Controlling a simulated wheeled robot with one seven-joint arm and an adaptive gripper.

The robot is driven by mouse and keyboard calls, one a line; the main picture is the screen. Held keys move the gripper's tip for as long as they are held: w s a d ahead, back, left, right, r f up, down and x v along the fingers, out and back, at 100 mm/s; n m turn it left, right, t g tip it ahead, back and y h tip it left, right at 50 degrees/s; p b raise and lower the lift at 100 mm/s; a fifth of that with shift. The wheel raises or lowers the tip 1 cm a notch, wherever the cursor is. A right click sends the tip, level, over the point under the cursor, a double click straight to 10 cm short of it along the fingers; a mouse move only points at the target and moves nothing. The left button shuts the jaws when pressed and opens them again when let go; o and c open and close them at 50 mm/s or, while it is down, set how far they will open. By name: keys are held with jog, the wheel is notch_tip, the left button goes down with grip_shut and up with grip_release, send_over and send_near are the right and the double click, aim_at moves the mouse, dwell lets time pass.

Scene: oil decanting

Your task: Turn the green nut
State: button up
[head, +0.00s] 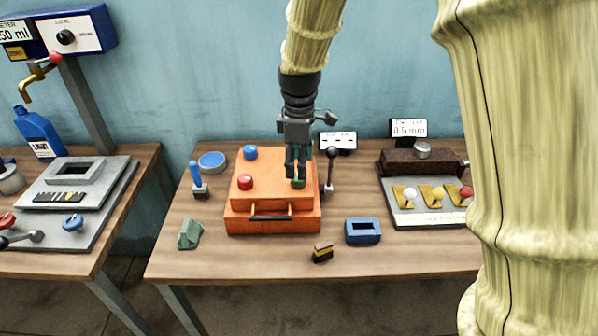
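The green nut (299,184) is on the top right of the orange box (268,193), in the middle of the table. My gripper (297,176) points down from above with its fingertips at the nut. The fingers cover part of the nut, and I cannot tell whether they touch or clamp it. A red nut (246,182) and a blue nut (250,152) are on the left half of the same box top.
A lever with a dark knob (331,154) stands close to the right of the box. A blue block (363,230), a yellow-black block (322,252) and a green block (190,234) lie in front. A grey panel with knobs (410,213) is at right.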

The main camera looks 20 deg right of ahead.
jog(key=w+f, duration=0.1)
jog(key=f, duration=0.1)
jog(key=w+f, duration=0.1)
jog(key=shift+f, duration=0.75)
jog(key=shift+s+f+p, duration=0.15)
jog(key=shift+s+p, duration=0.1)
jog(key=shift+p, duration=0.05)
jog(key=shift+s, duration=0.6)
jog(key=shift+w+f, duration=0.4)
jog(key=shift+w, duration=0.2)
jog(key=shift+s+r, duration=0.25)
jog(key=shift+s, duration=0.05)
jog(key=c, duration=0.6)
jog(key=shift+f, duration=0.1)
jog(key=c, duration=0.4)
